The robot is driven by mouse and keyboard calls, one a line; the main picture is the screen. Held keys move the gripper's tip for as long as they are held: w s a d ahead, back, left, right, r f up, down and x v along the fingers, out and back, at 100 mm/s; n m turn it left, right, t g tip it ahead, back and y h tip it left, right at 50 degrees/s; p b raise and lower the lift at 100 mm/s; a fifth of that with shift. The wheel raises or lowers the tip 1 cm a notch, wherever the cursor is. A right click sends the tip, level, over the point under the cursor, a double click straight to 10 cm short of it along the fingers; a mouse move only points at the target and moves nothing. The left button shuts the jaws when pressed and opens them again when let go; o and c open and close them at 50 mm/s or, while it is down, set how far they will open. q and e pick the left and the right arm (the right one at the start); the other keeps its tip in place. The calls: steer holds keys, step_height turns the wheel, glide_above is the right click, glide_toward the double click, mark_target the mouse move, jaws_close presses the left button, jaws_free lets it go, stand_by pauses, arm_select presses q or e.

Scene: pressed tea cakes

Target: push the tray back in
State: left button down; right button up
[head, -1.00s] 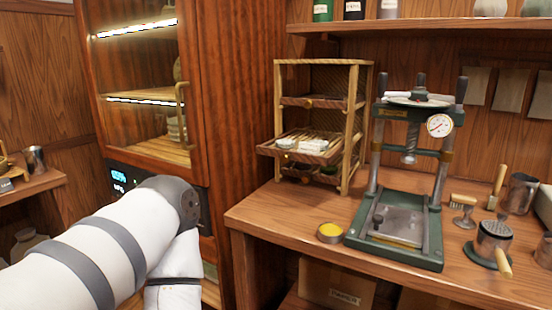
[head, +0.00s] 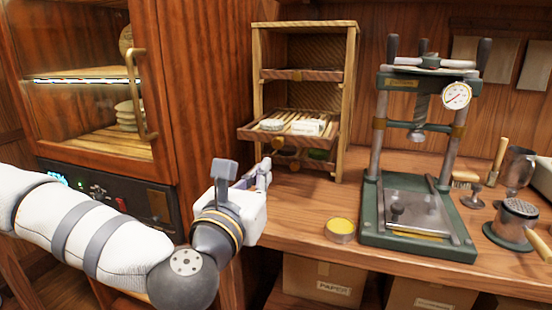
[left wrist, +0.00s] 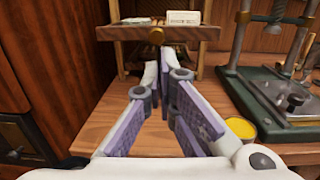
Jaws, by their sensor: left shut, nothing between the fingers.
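The wooden tray (head: 315,140) with a slatted floor sticks out from the front of a small rack (head: 348,90) on the bench. It bears a pale round cake (head: 271,125) and a white labelled block (head: 307,127). My left gripper (head: 265,172) is just in front of and below the tray, apart from it. My right gripper is out of view.
A green press (head: 420,220) with a gauge stands right of the rack. A small tin of yellow stuff (head: 340,229) sits on the bench (head: 300,215) before it. A glass-doored cabinet (head: 190,120) stands close on the left.

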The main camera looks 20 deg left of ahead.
mark_target(279, 146)
arm_select(q)
steer(key=w, duration=0.5)
steer(key=w+r, duration=0.1)
steer(key=w, duration=0.2)
steer(key=shift+w+r, duration=0.1)
steer(key=shift+w, duration=0.15)
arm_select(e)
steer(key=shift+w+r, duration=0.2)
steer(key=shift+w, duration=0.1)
